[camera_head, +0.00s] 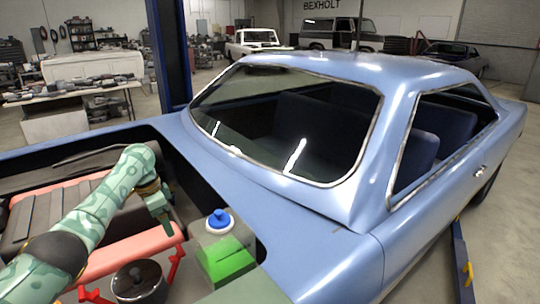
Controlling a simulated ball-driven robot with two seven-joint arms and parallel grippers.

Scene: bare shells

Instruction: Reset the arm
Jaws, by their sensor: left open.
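My left arm comes in from the lower left in patterned green. Its left gripper (163,222) points down over the open bay at the front of the blue car (340,235). The gripper looks small and partly blends with the dark bay, and I see nothing held in it. It is to the left of a grey and green container with a blue cap (220,219), apart from it. My right gripper is not in view.
A dark round part (139,282) with red pieces beside it is at the bottom. A salmon-red block (125,258) lies under my arm. A blue post (168,55) stands behind the bay. A cluttered workbench (70,92) is at the far left.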

